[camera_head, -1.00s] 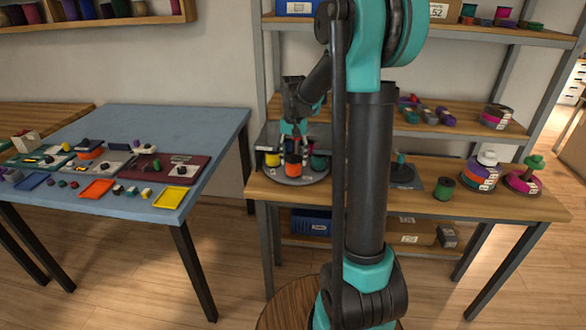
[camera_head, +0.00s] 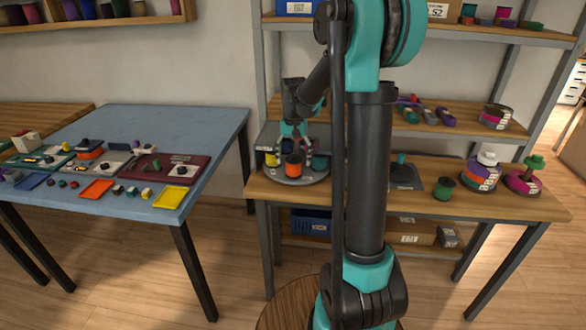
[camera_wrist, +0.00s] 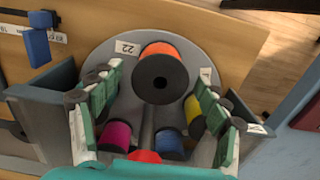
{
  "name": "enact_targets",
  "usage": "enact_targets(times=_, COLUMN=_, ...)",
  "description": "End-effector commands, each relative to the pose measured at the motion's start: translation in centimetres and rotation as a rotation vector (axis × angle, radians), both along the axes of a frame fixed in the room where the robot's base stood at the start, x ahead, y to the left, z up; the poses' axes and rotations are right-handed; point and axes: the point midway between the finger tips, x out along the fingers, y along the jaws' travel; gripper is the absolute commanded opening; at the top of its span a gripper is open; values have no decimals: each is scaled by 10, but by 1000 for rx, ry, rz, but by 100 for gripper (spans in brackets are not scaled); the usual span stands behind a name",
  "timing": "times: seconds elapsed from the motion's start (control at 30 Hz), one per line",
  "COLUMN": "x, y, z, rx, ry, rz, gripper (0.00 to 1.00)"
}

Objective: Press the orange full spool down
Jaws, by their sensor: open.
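The orange spool (camera_head: 292,167) has a dark top flange and stands on a round grey plate (camera_head: 303,179) on the wooden workbench. In the wrist view the orange spool (camera_wrist: 160,72) is near the top centre, its dark flange and centre hole facing the camera. My gripper (camera_head: 297,136) is just above the spool. In the wrist view my gripper (camera_wrist: 157,97) is open, its green-and-grey fingers wide apart with nothing between the tips. I cannot tell whether any finger touches the spool.
A magenta spool (camera_wrist: 115,135), a blue spool (camera_wrist: 169,143) and a yellow spool (camera_wrist: 194,117) share the plate. A teal spool (camera_head: 319,162) stands to the right. A green spool (camera_head: 443,188) and stacked spools stand farther right on the bench. A blue table (camera_head: 215,135) is at left.

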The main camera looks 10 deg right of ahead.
Motion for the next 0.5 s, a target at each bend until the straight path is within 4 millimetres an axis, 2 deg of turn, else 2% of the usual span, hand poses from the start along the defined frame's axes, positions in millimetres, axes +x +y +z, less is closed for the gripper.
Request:
enact_targets(times=0.17, x=0, y=0, z=3, rx=0, ry=0, rz=0, gripper=76)
enact_targets(times=0.5, x=0, y=0, z=27, rx=0, ry=0, rz=0, gripper=76)
